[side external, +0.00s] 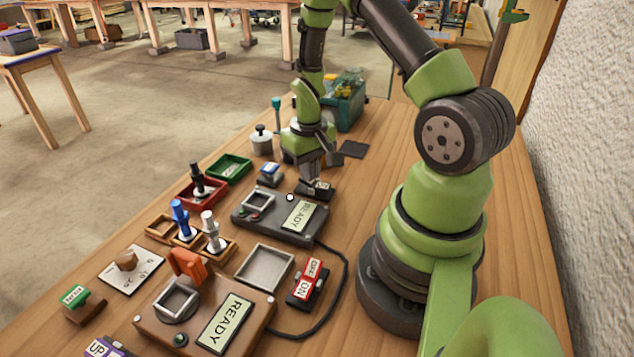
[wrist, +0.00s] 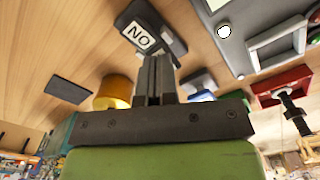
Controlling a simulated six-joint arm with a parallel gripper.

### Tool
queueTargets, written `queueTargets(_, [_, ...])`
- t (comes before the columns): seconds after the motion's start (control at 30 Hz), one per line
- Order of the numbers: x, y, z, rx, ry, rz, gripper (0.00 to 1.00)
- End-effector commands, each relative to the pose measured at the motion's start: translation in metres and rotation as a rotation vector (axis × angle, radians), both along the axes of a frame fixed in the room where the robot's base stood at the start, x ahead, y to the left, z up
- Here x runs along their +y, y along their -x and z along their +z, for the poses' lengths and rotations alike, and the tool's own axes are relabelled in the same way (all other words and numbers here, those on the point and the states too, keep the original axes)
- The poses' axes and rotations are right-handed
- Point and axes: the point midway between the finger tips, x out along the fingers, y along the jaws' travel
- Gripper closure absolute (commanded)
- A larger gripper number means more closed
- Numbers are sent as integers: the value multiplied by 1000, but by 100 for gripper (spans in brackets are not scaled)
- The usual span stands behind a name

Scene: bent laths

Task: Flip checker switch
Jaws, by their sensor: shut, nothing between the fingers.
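A small dark switch (side external: 318,190) sits at the far end of the dark grey box with a READY display (side external: 282,213). In the wrist view the switch (wrist: 146,32) shows a white label that reads ON upside down. My gripper (side external: 312,181) points down over this switch with its fingers together and empty. In the wrist view the fingertips (wrist: 157,60) overlap the switch's near edge; I cannot tell whether they touch. A second switch (side external: 307,283), red with a white ON label, stands beside the brown box with a READY display (side external: 205,312).
A black cable runs from the grey box around to the brown box. An empty grey tray (side external: 264,268), wooden trays with blue and white pegs, and red (side external: 200,193) and green (side external: 229,168) trays crowd the left. A flat dark pad (side external: 354,149) lies beyond the gripper.

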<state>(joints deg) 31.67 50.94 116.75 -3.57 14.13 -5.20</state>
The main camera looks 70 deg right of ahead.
Motion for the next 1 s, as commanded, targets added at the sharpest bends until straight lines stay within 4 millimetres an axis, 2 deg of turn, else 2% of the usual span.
queueTargets(0.67, [0,0,-9,0,0,-1,100])
queueTargets(1.0, [0,0,15,-2,1,0,100])
